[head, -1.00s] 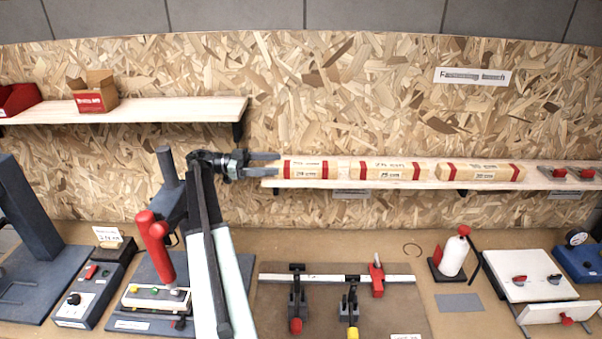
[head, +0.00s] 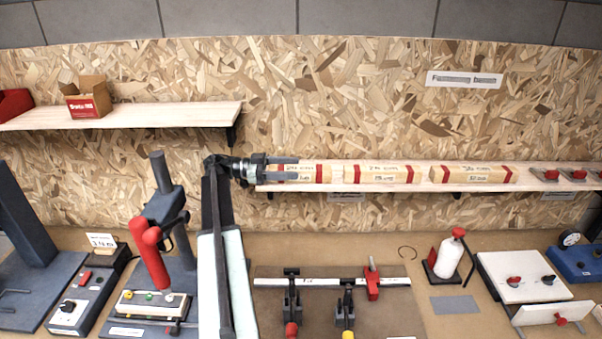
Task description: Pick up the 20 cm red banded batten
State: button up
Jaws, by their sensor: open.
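Three pale wooden battens with red bands lie in a row on the right wall shelf (head: 560,186). The leftmost batten (head: 307,173) looks the shortest and fits the 20 cm one, but its label is too blurred to read surely. The middle batten (head: 382,174) and the right batten (head: 473,175) look longer. My gripper (head: 285,169) is open, reaching in from the left. Its two fingers lie over the left end of the leftmost batten, one higher and one lower in the picture, partly hiding that end's red band. I cannot tell whether they touch it.
Red-handled items (head: 562,175) stand at the shelf's right end. A higher shelf (head: 170,115) on the left carries a cardboard box (head: 88,98). The bench below holds a clamp fixture (head: 330,283), a white bottle (head: 449,258) and a red-handled press (head: 150,257).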

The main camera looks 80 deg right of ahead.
grip_shut()
jog(key=shift+r, duration=0.15)
